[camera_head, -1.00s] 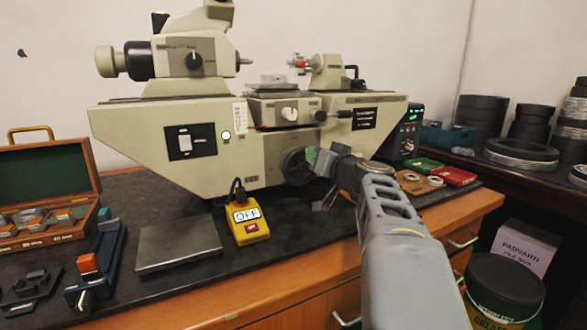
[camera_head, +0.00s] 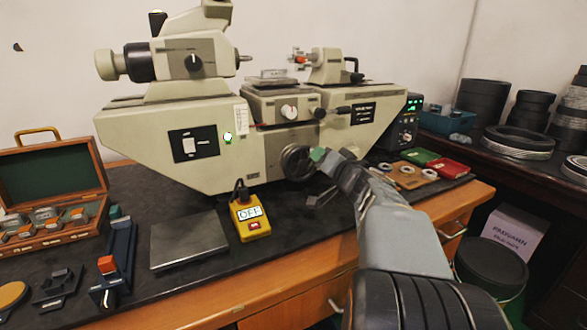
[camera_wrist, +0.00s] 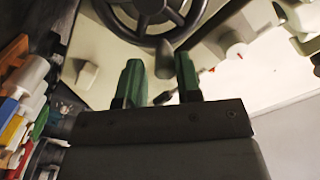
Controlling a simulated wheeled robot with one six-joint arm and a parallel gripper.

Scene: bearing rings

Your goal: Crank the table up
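The beige measuring machine (camera_head: 235,128) stands on the bench with its small table (camera_head: 282,104) in the middle. Below the table is a dark handwheel (camera_head: 292,163), seen from close up at the top of the wrist view (camera_wrist: 150,38). Its crank knob (camera_wrist: 165,60) points towards my gripper. My gripper (camera_head: 317,156) is at the right side of the wheel. In the wrist view its two green fingers (camera_wrist: 159,68) are apart, one on each side of the knob's end, with visible gaps beside it. The head view hides the knob behind my gripper.
A yellow box reading OFF (camera_head: 250,217) and a grey plate (camera_head: 190,241) lie in front of the machine. An open wooden case (camera_head: 62,160) is at left. Red (camera_head: 449,168) and green trays and a dark display unit (camera_head: 407,125) stand right of the wheel.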

